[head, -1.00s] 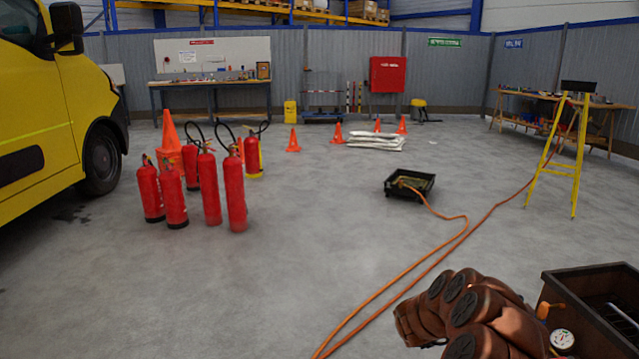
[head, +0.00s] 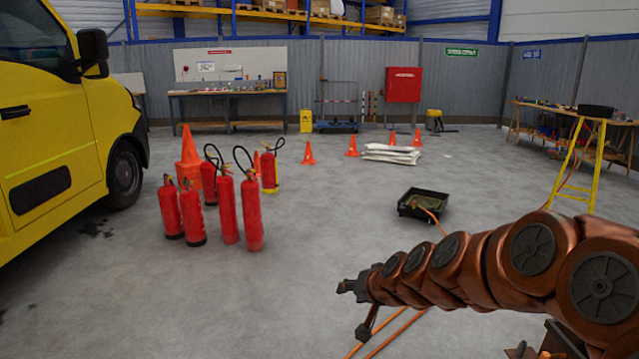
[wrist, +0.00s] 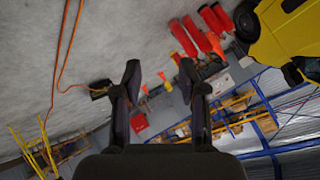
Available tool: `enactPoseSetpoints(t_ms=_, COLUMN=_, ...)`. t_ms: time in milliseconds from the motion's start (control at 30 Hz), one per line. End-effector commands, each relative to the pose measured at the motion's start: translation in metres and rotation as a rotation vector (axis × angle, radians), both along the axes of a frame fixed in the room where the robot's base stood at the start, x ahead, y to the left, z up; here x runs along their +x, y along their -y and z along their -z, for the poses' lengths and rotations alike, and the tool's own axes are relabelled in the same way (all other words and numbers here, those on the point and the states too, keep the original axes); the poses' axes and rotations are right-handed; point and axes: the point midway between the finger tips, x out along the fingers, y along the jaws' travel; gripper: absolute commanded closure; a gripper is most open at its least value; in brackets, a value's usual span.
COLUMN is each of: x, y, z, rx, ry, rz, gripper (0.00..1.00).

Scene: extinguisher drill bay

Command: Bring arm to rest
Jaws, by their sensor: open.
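My copper-coloured arm reaches in from the right edge of the head view, stretched leftward above the floor. My gripper (head: 347,287) is at its left end, small and dark, clear of everything around it. In the wrist view my gripper (wrist: 160,75) shows two dark fingers spread apart with nothing between them. The wrist view is strongly tilted, with the floor at upper left and the roof at lower right.
Several red extinguishers (head: 229,208) stand left of my gripper, near a yellow van (head: 55,130). A black tray (head: 423,205) with an orange cable lies beyond my arm. A yellow stand (head: 594,170) is at right. Bare floor (head: 290,310) lies in front.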

Motion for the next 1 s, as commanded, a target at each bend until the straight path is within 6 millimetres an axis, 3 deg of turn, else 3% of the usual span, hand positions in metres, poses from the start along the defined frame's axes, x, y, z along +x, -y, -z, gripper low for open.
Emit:
enactPoseSetpoints(t_ms=33, x=-0.021, y=-0.005, z=-0.023, rx=-0.016, ry=-0.026, rz=-0.044, gripper=0.58)
enactPoseSetpoints(t_ms=167, x=-0.078, y=-0.011, z=-0.042, rx=-0.069, ry=-0.126, rz=-0.148, gripper=0.58)
enactPoseSetpoints(t_ms=333, x=-0.155, y=-0.003, z=-0.064, rx=-0.158, ry=-0.268, rz=-0.245, gripper=0.58)
enactPoseSetpoints(t_ms=467, x=-0.217, y=0.015, z=-0.078, rx=-0.234, ry=-0.395, rz=-0.29, gripper=0.58)
enactPoseSetpoints(t_ms=700, x=-0.329, y=0.064, z=-0.109, rx=-0.371, ry=-0.645, rz=-0.3, gripper=0.58)
enactPoseSetpoints(t_ms=833, x=-0.377, y=0.087, z=-0.121, rx=-0.421, ry=-0.76, rz=-0.281, gripper=0.58)
enactPoseSetpoints(t_ms=1000, x=-0.41, y=0.103, z=-0.13, rx=-0.453, ry=-0.844, rz=-0.259, gripper=0.58)
